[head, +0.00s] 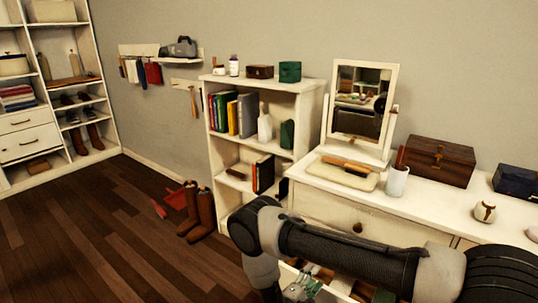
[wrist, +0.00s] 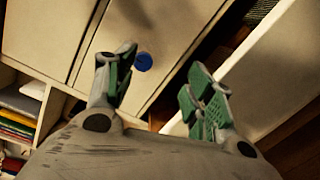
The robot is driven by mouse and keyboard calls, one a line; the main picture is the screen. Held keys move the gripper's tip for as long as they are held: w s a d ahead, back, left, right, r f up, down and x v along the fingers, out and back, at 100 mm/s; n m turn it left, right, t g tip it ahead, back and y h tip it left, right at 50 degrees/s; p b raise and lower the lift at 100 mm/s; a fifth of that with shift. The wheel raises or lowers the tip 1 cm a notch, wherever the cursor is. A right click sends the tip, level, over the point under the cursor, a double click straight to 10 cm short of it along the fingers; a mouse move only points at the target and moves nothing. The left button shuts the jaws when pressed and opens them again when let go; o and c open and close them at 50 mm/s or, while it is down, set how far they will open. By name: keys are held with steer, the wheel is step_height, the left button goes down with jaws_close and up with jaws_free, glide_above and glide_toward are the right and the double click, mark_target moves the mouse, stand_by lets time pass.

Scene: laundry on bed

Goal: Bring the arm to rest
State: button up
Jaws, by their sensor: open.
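My arm reaches across the lower right of the head view, in front of the white dresser (head: 322,205). My gripper (head: 302,288) is low at the bottom edge there, partly cut off. In the wrist view my gripper (wrist: 163,85) shows its two green-padded fingers spread apart with nothing between them. Beyond the fingers is a pale panel (wrist: 185,22) with a round blue knob (wrist: 143,61); the fingers do not appear to hold it. A pale board edge (wrist: 262,75) runs close to the right finger.
The dresser top carries a mirror (head: 362,100), a wooden box (head: 436,161), a white cup (head: 397,181) and a brush. A bookcase (head: 218,146) stands left of it, with brown boots (head: 198,213) on the floor. The wooden floor (head: 85,225) at left is mostly clear.

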steer(key=s+d+r+n+g+h, duration=0.1)
steer(key=s+d+n+g+h, duration=0.1)
steer(key=s+d+g+h, duration=0.3)
steer(key=s+d+r+m+g+y, duration=0.1)
steer(key=s+d+r+m+y, duration=0.4)
steer(key=r, duration=1.3)
steer(key=s+d+r+m+g+y, duration=0.1)
steer(key=s+d+r+m+y, duration=0.3)
steer(key=r, duration=1.4)
steer(key=s+d+r+m+g+y, duration=0.1)
steer(key=s+d+r+m+y, duration=0.4)
steer(key=r, duration=1.4)
steer(key=s+m+y, duration=0.1)
steer(key=s+y, duration=0.1)
steer(key=s, duration=0.1)
steer(key=shift+s+d+g+y, duration=0.3)
steer(key=shift+s+g, duration=0.05)
steer(key=shift+g, duration=0.05)
